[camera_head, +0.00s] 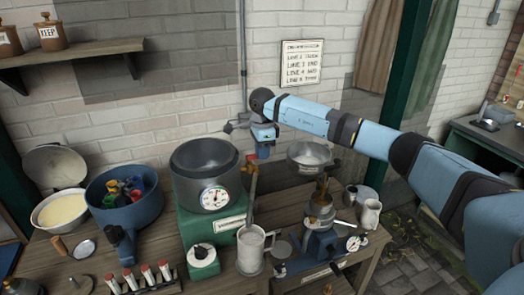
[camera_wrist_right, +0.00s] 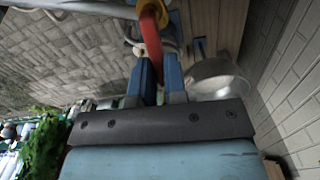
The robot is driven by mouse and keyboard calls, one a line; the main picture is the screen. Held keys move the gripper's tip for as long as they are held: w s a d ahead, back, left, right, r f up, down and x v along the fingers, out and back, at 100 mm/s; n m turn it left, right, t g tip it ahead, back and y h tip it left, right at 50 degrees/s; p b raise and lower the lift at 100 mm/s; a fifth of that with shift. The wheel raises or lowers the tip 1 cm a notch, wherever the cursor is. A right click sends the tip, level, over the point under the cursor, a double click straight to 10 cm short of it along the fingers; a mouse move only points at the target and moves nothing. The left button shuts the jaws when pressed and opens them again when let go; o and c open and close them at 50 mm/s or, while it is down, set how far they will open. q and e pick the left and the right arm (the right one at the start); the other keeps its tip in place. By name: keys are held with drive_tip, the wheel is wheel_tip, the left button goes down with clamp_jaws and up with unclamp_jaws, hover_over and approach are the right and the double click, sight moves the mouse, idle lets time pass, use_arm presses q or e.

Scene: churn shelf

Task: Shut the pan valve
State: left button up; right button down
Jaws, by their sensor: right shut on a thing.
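The grey pan (camera_head: 205,180) with a round dial stands on a green base. At its right side is the pan valve, with a red lever (camera_head: 251,158) above a brass-coloured part (camera_head: 251,178). My right gripper (camera_head: 263,152) reaches in from the right and points down at the lever. In the right wrist view the red lever (camera_wrist_right: 150,38) passes between the blue fingers of my right gripper (camera_wrist_right: 155,68), which are shut on it. The fingertips are partly hidden in the head view. My left gripper is not in view.
A metal jug (camera_head: 250,252) stands below the valve. A scale pan (camera_head: 310,154) on a brass and blue stand is to the right. A blue pot (camera_head: 122,205) with coloured items and a cream-filled bowl (camera_head: 60,210) stand to the left. Red-topped tubes (camera_head: 146,275) line the front.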

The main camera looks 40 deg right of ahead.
drive_tip(key=shift+s+a+m+p, duration=0.1)
drive_tip(key=shift+s+a+m, duration=0.6)
drive_tip(key=shift+m, duration=2.15)
drive_tip(key=shift+s+a+m+p, duration=0.1)
drive_tip(key=shift+s+a+m, duration=0.2)
drive_tip(key=shift+a+m, duration=1.7)
drive_tip(key=shift+s+d+m+p, duration=0.1)
drive_tip(key=shift+s+m, duration=0.4)
drive_tip(key=shift+m, duration=3.25)
drive_tip(key=c, duration=1.2)
unclamp_jaws()
drive_tip(key=shift+o, duration=0.2)
wheel_tip(320, 180, up, 14)
drive_tip(key=b, duration=0.1)
drive_tip(key=shift+b, duration=0.35)
